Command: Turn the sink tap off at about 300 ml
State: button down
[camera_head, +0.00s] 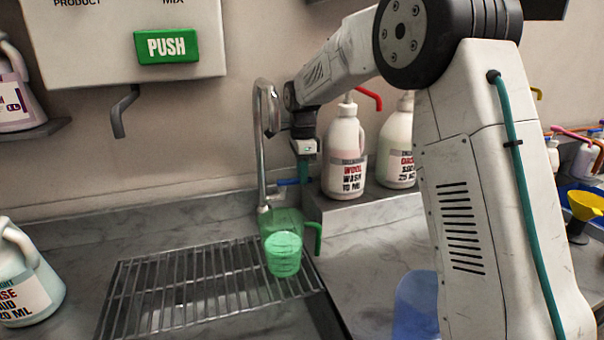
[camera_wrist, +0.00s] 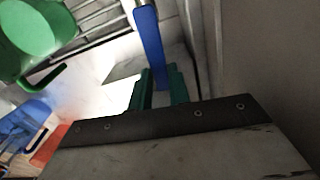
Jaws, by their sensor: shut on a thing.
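A chrome gooseneck tap (camera_head: 262,150) stands at the back of the sink, with a blue lever (camera_head: 288,182) at its base. My gripper (camera_head: 304,172) is at the lever's right end. In the wrist view the blue lever (camera_wrist: 149,45) runs in between the two teal fingers of my gripper (camera_wrist: 157,80), which are shut on it. A green see-through measuring jug (camera_head: 284,253) with a green handle stands on the sink grating below the spout. It shows brighter in its lower part, probably liquid; I cannot read its marks. The jug also shows in the wrist view (camera_wrist: 28,40). I cannot make out a water stream.
A metal grating (camera_head: 170,290) covers the sink. White bottles (camera_head: 344,150) stand on a ledge right of the tap. A dispenser with a green PUSH button (camera_head: 167,46) hangs at upper left. A bottle (camera_head: 25,280) stands at lower left. A blue container (camera_head: 413,305) sits right of the grating.

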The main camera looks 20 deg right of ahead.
jog(key=c, duration=1.3)
grip_release()
jog(key=shift+r, duration=3.9)
